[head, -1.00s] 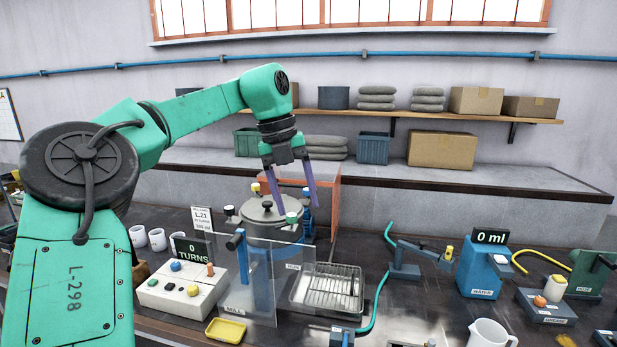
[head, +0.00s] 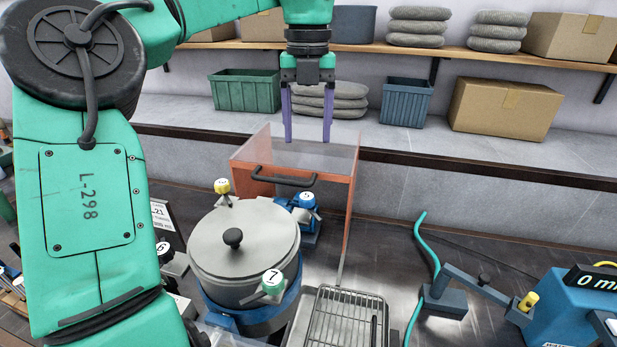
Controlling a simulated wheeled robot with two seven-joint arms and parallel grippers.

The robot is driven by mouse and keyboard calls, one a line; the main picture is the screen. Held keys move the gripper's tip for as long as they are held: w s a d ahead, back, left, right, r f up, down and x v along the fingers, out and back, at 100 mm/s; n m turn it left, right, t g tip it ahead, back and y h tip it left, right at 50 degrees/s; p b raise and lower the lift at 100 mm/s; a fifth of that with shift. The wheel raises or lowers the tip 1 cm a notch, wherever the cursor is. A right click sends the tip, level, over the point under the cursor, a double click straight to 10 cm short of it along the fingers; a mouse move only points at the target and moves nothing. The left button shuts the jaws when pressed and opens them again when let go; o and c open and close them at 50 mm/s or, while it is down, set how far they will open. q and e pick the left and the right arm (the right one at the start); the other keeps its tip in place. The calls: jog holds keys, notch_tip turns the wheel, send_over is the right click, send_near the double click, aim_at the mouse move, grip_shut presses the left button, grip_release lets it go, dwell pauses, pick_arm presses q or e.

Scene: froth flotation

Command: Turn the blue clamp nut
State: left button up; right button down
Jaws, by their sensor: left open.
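The grey lidded mill pot (head: 245,240) stands in a blue base, with a black knob on its lid. The blue clamp nut (head: 306,198), bearing a white numbered disc, is at the pot's right rear rim. A yellow nut (head: 222,186) is at the left rear and a green nut (head: 272,282) at the front right. My left gripper (head: 308,140) points down with its two purple fingers apart and empty. In the picture it is above the blue nut, apart from it. My right gripper is not in view.
An orange-sided clear guard (head: 337,195) with a black handle stands close behind the pot. A wire rack (head: 340,320) lies at the front right. A teal hose (head: 419,250) and a blue dispenser (head: 570,312) are further right. Dark bench between guard and hose is clear.

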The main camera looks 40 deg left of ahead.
pick_arm(q)
jog(key=p, duration=0.1)
send_over(307, 196)
jog(key=s, duration=0.1)
jog(key=f, duration=0.5)
jog(key=shift+d+f, duration=0.25)
jog(key=shift+d, duration=0.15)
jog(key=f, duration=0.2)
jog(key=w+a+f+p, duration=0.1)
jog(key=f, duration=0.4)
jog(key=shift+w+a+f+p, duration=0.1)
jog(key=shift+w+a+p, duration=0.1)
jog(key=shift+p, duration=0.2)
jog(key=shift+d+f, duration=0.15)
jog(key=shift+f, duration=0.05)
jog(key=shift+s+d+r, duration=0.1)
jog(key=shift+s+d, duration=0.1)
jog(key=shift+s, duration=0.1)
grip_shut()
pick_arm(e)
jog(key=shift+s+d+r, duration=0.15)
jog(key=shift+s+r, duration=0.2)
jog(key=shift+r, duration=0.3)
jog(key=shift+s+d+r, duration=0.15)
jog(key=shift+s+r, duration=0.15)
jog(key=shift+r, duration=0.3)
